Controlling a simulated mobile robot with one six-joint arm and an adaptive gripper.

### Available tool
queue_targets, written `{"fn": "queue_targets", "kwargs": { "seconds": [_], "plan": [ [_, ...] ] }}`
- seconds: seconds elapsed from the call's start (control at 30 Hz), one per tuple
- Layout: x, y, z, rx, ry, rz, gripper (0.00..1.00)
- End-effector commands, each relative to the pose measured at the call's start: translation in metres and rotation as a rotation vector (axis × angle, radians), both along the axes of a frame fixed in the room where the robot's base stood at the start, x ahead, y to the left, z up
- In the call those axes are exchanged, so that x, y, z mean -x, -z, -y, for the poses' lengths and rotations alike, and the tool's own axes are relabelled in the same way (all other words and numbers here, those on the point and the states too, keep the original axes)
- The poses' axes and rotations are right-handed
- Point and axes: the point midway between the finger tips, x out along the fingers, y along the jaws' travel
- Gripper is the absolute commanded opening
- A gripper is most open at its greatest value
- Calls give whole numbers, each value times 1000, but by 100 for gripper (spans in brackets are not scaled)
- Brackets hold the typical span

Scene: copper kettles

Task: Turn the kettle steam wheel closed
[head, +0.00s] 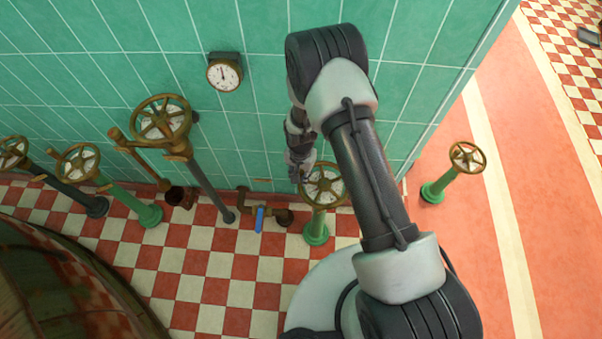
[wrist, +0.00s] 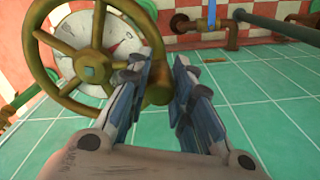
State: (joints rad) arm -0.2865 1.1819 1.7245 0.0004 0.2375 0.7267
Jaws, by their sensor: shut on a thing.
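A brass spoked handwheel (head: 325,184) sits on a green pedestal (head: 316,229) near the tiled wall, just left of my arm. It fills the left of the wrist view (wrist: 92,68), with a white dial (wrist: 118,45) with red marks behind its spokes. My gripper (wrist: 160,78) is shut on the right side of the wheel's rim, one finger on each side. In the head view my gripper (head: 300,173) is small, at the wheel's left edge. The fingers hide part of the rim. No label naming the wheel is readable.
Other brass wheels (head: 161,119) stand to the left on dark and green posts, and one (head: 467,157) stands far right. A gauge (head: 224,73) hangs on the green wall. A pipe with a blue lever (head: 260,219) is low at the wall. A large vessel (head: 60,285) fills the lower left.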

Motion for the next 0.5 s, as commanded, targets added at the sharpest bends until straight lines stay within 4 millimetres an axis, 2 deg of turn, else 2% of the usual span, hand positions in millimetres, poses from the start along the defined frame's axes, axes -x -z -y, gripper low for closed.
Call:
{"fn": "queue_targets", "kwargs": {
  "seconds": [0.03,0.27,0.3,0.5],
  "plan": [
    [-5,-2,-1,-4,-2,13,0],
    [-6,-2,-1,-3,-1,14,0],
    [-6,-2,-1,-3,-1,14,23],
    [-4,-2,0,-2,0,9,36]
  ]
}}
